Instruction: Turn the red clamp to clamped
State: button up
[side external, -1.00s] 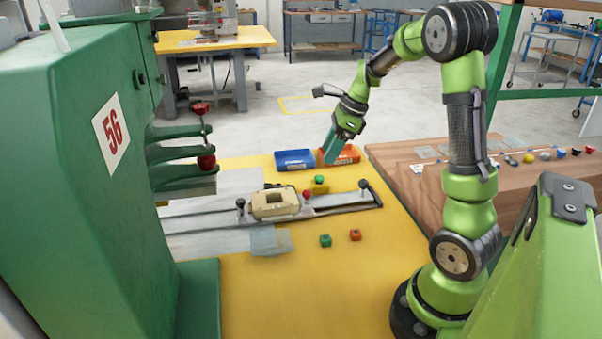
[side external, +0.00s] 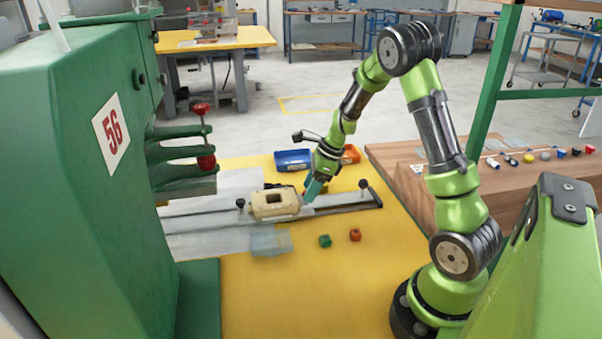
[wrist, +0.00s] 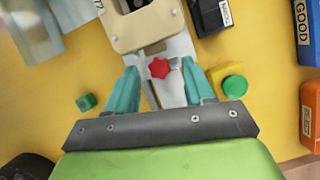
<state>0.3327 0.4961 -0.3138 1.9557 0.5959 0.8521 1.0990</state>
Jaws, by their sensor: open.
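The red clamp (wrist: 159,68) is a small star-shaped knob at the end of the beige fixture block (wrist: 140,30) in the wrist view. It sits between the two teal fingertips of my gripper (wrist: 160,80), which are open and spread to either side of it. I cannot tell whether the fingers touch it. In the side view my gripper (side external: 312,190) points down beside the beige block (side external: 275,203) on its rail, and the clamp is mostly hidden by the fingers there.
A green cube (wrist: 88,102) lies left of the fingers, and a yellow block with a green top (wrist: 233,86) sits close to the right finger. Blue (side external: 293,160) and orange (side external: 350,154) bins stand behind.

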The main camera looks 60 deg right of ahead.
grip_shut()
jog(key=shift+n, duration=0.3)
jog(key=n, duration=0.2)
jog(key=n+g+y, duration=0.1)
jog(key=shift+w+d+n, duration=0.15)
jog(key=shift+d+n, duration=0.05)
jog(key=shift+n, duration=0.2)
jog(key=n, duration=0.1)
jog(key=n+g, duration=0.1)
jog(key=n, duration=0.1)
jog(key=n+y, duration=0.1)
jog(key=shift+w+n+g, duration=0.25)
jog(key=shift+n+g, duration=0.05)
jog(key=shift+g, duration=0.1)
jog(key=n+g, duration=0.1)
jog(key=n, duration=0.3)
jog(key=shift+w+g, duration=0.2)
jog(key=shift+g, duration=0.2)
jog(key=shift+w+n+g+h, duration=0.15)
jog(key=shift+n+g, duration=0.25)
jog(key=shift+n, duration=0.8)
jog(key=shift+w+n+g+h, duration=0.15)
jog(key=shift+n+g, duration=0.25)
jog(key=shift+n, duration=0.8)
jog(key=shift+s, duration=0.1)
